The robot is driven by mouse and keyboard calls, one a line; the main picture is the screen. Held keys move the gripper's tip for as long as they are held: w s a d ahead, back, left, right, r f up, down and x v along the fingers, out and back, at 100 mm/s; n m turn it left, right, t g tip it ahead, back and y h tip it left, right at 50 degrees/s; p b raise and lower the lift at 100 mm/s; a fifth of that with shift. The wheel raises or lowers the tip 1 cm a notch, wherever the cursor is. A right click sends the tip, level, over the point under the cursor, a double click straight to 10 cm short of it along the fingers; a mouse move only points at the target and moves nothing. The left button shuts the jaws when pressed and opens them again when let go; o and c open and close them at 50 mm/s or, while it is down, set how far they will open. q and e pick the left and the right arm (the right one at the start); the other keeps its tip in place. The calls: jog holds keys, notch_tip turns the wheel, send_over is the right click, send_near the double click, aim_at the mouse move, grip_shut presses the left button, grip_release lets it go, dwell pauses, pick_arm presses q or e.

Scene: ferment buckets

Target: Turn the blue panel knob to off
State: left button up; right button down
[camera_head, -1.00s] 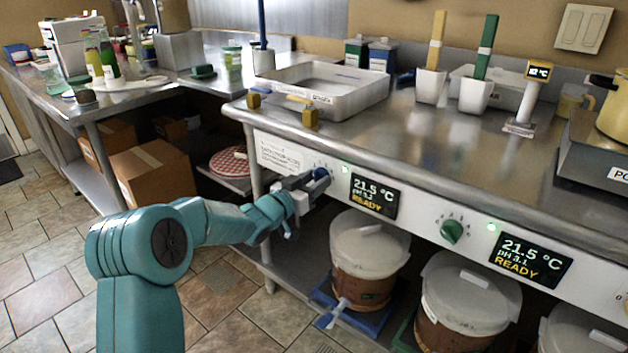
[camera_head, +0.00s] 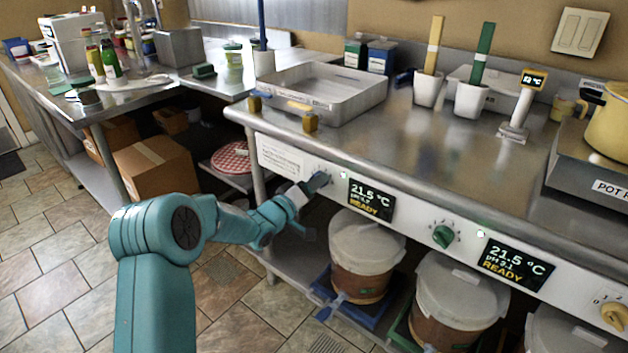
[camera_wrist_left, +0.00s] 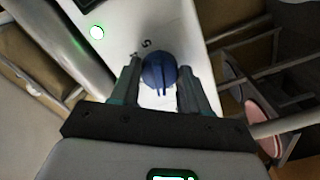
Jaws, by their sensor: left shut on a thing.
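The blue panel knob (camera_wrist_left: 158,68) sits on the white front panel of the steel counter. In the wrist view it lies between the two fingers of my left gripper, which is shut on it. In the head view my left gripper (camera_head: 311,187) reaches the panel, and the knob (camera_head: 320,180) is mostly hidden by it. The display (camera_head: 370,199) just right of the knob reads 21.5 °C and READY. A small lit lamp (camera_wrist_left: 97,32) with a green edge is near the knob. Most marks around the knob are covered. My right gripper is not in view.
A green knob (camera_head: 443,236), a second display (camera_head: 515,264) and a yellow knob (camera_head: 614,314) are farther right on the panel. Lidded buckets (camera_head: 367,241) stand on the shelf below. A white tray (camera_head: 330,104) rests on the counter above.

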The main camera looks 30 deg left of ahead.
pick_arm(q)
jog(key=shift+n+p, duration=0.65)
jog(key=shift+n, duration=1.35)
jog(key=o, duration=1)
jog(key=shift+o, duration=0.2)
jog(key=s+a+p, duration=0.1)
jog(key=s, duration=1.5)
jog(key=shift+s, duration=0.15)
jog(key=shift+a, duration=0.1)
